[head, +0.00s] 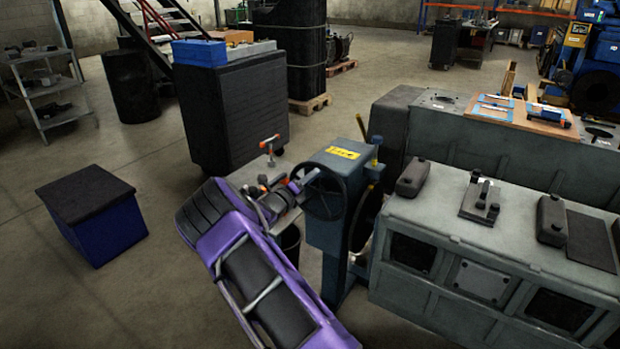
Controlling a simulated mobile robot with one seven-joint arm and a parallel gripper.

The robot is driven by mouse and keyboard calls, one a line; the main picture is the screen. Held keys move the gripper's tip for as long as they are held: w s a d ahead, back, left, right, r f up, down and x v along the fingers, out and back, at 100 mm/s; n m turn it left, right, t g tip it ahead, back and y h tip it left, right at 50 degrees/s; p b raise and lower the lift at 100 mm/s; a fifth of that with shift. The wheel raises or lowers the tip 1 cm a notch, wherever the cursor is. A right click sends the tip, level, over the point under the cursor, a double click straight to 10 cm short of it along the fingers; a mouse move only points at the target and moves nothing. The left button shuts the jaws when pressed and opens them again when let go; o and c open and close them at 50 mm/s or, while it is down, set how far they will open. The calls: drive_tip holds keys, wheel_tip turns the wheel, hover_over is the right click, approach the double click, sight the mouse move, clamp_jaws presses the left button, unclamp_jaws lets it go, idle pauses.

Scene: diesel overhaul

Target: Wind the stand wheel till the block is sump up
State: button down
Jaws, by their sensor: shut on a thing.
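The stand wheel (322,201) is a dark spoked handwheel on the left face of a blue-grey stand head (343,170) with a yellow label. My gripper (309,178) is at the wheel's upper left and is shut on it; the fingertips are small here, and the exact part they hold is hard to see. The grey block (460,215) is on the right, beyond a round dark plate with yellow marks (367,214). Its long side with dark openings faces me, and its flat upper face looks level. I cannot tell whether that face is the sump side.
Dark oblong pieces (412,178) and a small plate with fittings (481,204) sit on the block.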

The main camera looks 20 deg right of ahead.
drive_tip(key=c, duration=0.7)
unclamp_jaws()
drive_tip(key=shift+f, duration=0.1)
drive_tip(key=shift+o, duration=0.2)
drive_tip(key=v, duration=1.7)
drive_tip(key=shift+a, duration=0.25)
drive_tip(key=shift+s+f, duration=0.1)
drive_tip(key=shift+s, duration=0.05)
